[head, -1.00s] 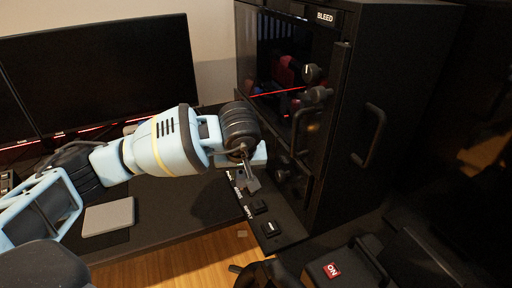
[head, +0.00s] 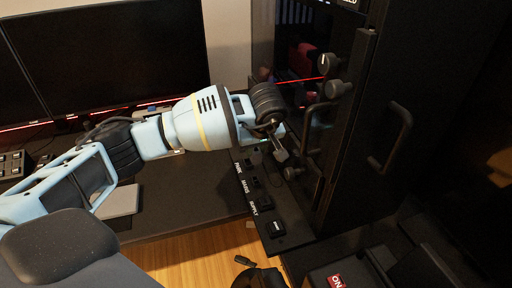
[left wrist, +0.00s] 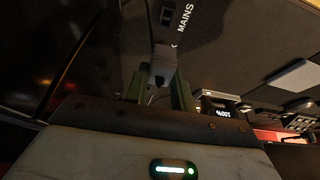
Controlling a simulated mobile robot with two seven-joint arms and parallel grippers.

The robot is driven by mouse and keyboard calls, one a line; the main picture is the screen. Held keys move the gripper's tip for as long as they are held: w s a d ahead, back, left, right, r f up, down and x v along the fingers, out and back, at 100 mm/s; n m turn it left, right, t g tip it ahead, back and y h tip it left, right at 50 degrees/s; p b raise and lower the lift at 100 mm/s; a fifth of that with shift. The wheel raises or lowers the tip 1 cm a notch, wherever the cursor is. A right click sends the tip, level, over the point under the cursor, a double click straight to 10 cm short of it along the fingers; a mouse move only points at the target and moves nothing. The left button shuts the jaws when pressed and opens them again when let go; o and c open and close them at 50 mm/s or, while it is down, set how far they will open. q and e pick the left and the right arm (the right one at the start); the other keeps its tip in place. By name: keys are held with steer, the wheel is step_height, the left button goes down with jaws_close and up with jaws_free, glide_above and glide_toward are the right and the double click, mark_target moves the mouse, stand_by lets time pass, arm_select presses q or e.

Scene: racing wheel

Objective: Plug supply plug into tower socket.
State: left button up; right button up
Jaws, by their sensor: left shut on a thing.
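My left gripper (head: 276,138) is shut on a small dark grey plug (head: 280,153), held in front of the black tower (head: 345,160). In the left wrist view the plug (left wrist: 163,65) sits between the greenish fingertips (left wrist: 160,88), its tip pointing away from the gripper. A thin cable loops by the gripper in the head view. Below the plug is a black strip with the labels PARK, MAINS (head: 245,187) and SUPPLY (head: 256,208). Small round dark parts are low on the tower front behind the plug; I cannot tell which is the socket. My right gripper is not in view.
Tower handles (head: 395,140) and knobs (head: 328,64) stick out near my gripper. Monitors (head: 110,60) stand at the back left. A grey pad (head: 118,202) lies on the dark desk (head: 190,205). A red ON switch (head: 336,281) is at the bottom right.

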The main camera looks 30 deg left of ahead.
mark_target(256, 163)
arm_select(q)
steer(key=shift+f+b, duration=1)
steer(key=shift+f, duration=1.9)
steer(key=shift+f+b, duration=0.35)
steer(key=shift+f, duration=0.95)
stand_by(0.5)
steer(key=o, duration=1)
steer(key=shift+o, duration=0.2)
steer(key=shift+v, duration=3.95)
